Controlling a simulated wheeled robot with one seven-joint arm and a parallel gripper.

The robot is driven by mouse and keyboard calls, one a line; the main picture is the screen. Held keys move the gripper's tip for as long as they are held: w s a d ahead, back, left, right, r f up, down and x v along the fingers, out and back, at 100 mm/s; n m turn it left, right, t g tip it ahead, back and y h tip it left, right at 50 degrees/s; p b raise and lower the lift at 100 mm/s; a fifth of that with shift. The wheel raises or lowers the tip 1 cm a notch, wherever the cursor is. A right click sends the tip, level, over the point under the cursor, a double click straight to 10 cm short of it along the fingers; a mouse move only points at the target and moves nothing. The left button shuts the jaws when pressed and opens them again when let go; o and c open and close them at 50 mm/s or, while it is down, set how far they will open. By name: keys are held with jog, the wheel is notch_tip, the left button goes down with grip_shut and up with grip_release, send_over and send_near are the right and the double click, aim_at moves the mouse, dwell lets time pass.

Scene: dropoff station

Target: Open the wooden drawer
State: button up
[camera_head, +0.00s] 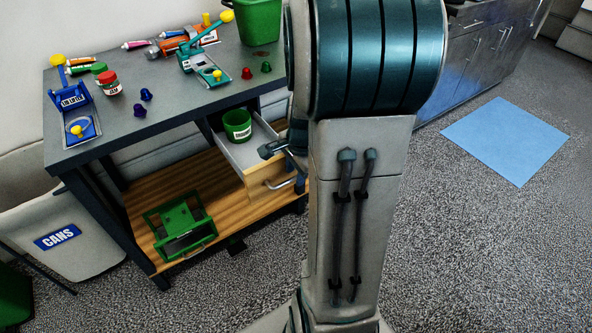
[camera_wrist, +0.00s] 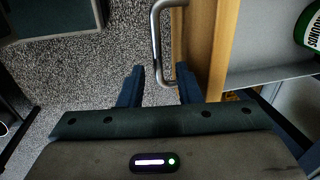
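The wooden drawer (camera_head: 268,178) under the workbench is pulled partly out; its grey inside shows, with a green cup (camera_head: 237,124) standing in it. Its metal handle (camera_head: 280,184) is on the front face. In the wrist view, the wooden front (camera_wrist: 222,50) runs down right of centre, with the curved handle (camera_wrist: 156,35) to its left. My gripper (camera_wrist: 161,72) is open, one fingertip on each side of the handle's lower end, with gaps showing. Contact cannot be told. In the head view, my arm hides much of the gripper.
The workbench top (camera_head: 180,110) holds tubes, jars and small tools. A green stand (camera_head: 182,228) sits on the wooden lower shelf (camera_head: 140,205). A white CANS bin (camera_head: 85,250) stands at left. A blue mat (camera_head: 507,138) lies on the open floor at right.

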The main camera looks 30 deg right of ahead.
notch_tip(320, 180, up, 14)
jog(key=s+p, duration=0.2)
jog(key=shift+s+f+p, duration=0.2)
jog(key=shift+p, duration=0.1)
jog(key=shift+d, duration=0.1)
dwell(0.4)
jog(key=s+a+r+n+p, duration=0.4)
jog(key=a+n, duration=0.3)
jog(key=n, duration=0.1)
jog(key=s+a+r+n+p, duration=0.3)
jog(key=a+r+n+p, duration=0.1)
jog(key=a+n, duration=0.4)
jog(key=shift+s+a+r+n+t, duration=0.15)
jog(key=shift+s+r+n+t, duration=0.1)
jog(key=shift+s+n+t, duration=0.25)
jog(key=shift+w, duration=0.1)
